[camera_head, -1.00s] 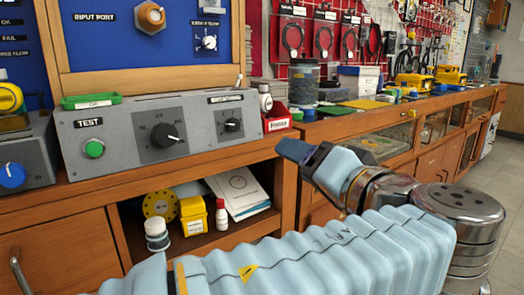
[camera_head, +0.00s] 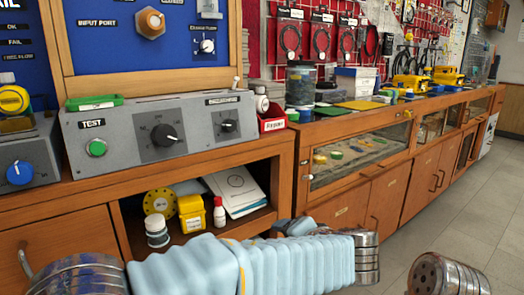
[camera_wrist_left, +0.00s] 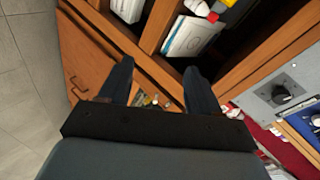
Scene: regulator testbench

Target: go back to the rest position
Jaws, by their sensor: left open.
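My left arm in its pale blue sleeve crosses the bottom of the head view, low in front of the bench. In that view the left gripper is mostly hidden behind the sleeve. The left wrist view shows its two dark fingers (camera_wrist_left: 158,78) apart, with nothing held between them. Below them are the wooden cabinet front and an open shelf with white papers (camera_wrist_left: 187,36). My right gripper is not in view.
The grey test box (camera_head: 160,135) with knobs and a green button stands on the wooden bench. The open shelf beneath holds a yellow container (camera_head: 192,212), a white jar (camera_head: 157,232) and papers (camera_head: 238,190). Clear floor (camera_head: 480,205) lies at the right.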

